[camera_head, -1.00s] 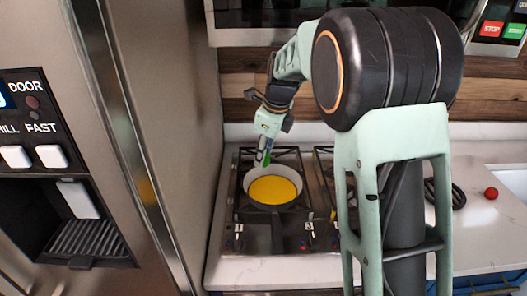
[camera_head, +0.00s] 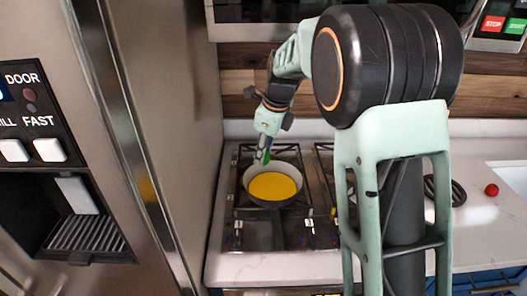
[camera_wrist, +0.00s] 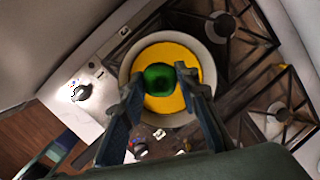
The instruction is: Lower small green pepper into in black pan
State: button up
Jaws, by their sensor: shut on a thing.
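The small green pepper (camera_head: 266,157) is between the fingertips of my gripper (camera_head: 263,153), at the back left rim of the pan in the head view. In the wrist view the pepper (camera_wrist: 160,80) shows as a dark green round shape, with a finger of my gripper (camera_wrist: 160,78) on either side. The pan (camera_head: 298,176) sits on the stove, with a pale inner wall and a yellow bottom. In the wrist view the pepper lies over the yellow inside the pan's rim (camera_wrist: 127,66). Its exact height above the bottom cannot be told.
The black stove (camera_head: 255,228) has grates and front knobs. A tall steel fridge (camera_head: 180,120) stands close on the left. A red round thing (camera_head: 491,190) and a dark coiled item (camera_head: 457,192) lie on the pale counter (camera_head: 475,225) to the right. My arm hides part of the stove.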

jog(key=shift+f+b, duration=1.6)
jog(key=shift+f, duration=1.25)
jog(key=shift+f+b, duration=1.4)
jog(key=shift+f, duration=1.1)
jog(key=o, duration=1.1)
jog(key=shift+r, duration=0.1)
